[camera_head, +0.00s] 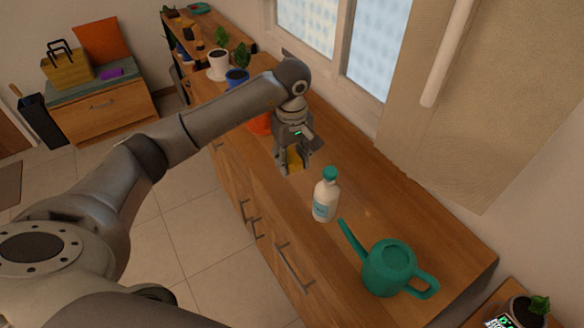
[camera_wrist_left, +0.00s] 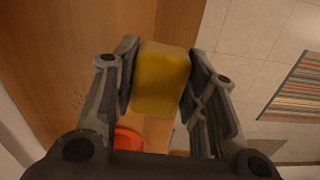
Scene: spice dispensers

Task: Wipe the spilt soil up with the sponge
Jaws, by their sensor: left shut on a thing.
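My left gripper (camera_head: 294,170) is over the wooden counter, its fingers pointing down. It is shut on a yellow sponge (camera_head: 294,159), which is partly hidden by the fingers in the head view. In the left wrist view the sponge (camera_wrist_left: 162,80) sits between both finger pads. A few faint dark specks, perhaps soil (camera_wrist_left: 78,108), show on the wood to the left of the gripper in the wrist view. I cannot make out soil in the head view. Whether the sponge touches the counter I cannot tell. My right gripper is not in view.
A white bottle with a green cap (camera_head: 326,198) stands close in front of the gripper. A green watering can (camera_head: 388,268) is nearer the front. An orange object (camera_head: 260,124) is just behind the gripper. Blue (camera_head: 237,79) and white (camera_head: 217,66) plant pots stand farther back.

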